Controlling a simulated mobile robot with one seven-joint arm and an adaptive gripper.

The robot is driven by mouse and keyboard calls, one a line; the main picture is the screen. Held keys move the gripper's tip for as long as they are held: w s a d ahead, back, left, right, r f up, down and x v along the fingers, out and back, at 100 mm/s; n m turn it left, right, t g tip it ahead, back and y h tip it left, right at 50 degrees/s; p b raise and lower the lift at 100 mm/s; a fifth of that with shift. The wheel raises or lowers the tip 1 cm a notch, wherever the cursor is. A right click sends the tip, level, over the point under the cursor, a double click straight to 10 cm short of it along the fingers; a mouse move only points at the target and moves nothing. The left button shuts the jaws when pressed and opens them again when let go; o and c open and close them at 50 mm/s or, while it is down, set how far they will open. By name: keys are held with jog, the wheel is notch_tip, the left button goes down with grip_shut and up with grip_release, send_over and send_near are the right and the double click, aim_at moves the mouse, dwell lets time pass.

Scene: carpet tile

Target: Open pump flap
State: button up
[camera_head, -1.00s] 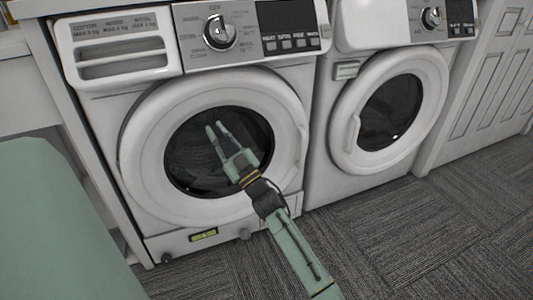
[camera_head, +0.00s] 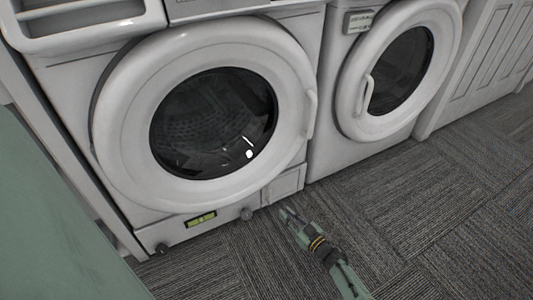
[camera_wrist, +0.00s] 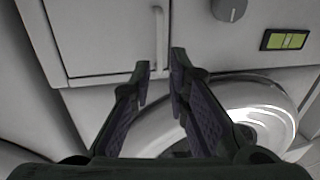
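The pump flap (camera_head: 284,186) is a small white rectangular panel at the lower right of the left washing machine's front. It looks closed. In the wrist view the flap (camera_wrist: 98,35) fills the upper left, with a thin vertical handle (camera_wrist: 160,36) along its right edge. My gripper (camera_head: 286,213) is low, near the carpet and just in front of the flap.
The left washer's round door (camera_head: 112,130) is closed above the flap. A dark knob (camera_head: 247,214) and a yellow-green label (camera_head: 201,219) are left of the flap. A second washer (camera_head: 345,150) stands to the right. Grey carpet (camera_head: 440,220) is clear at the right.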

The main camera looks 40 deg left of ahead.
aim_at(270, 203)
jog(key=a+b, duration=0.1)
jog(key=a, duration=0.2)
jog(key=w+a+b, duration=0.1)
jog(key=a, duration=0.2)
jog(key=w+a+b, duration=0.1)
jog(key=a, duration=0.3)
jog(key=shift+b, duration=0.3)
grip_shut()
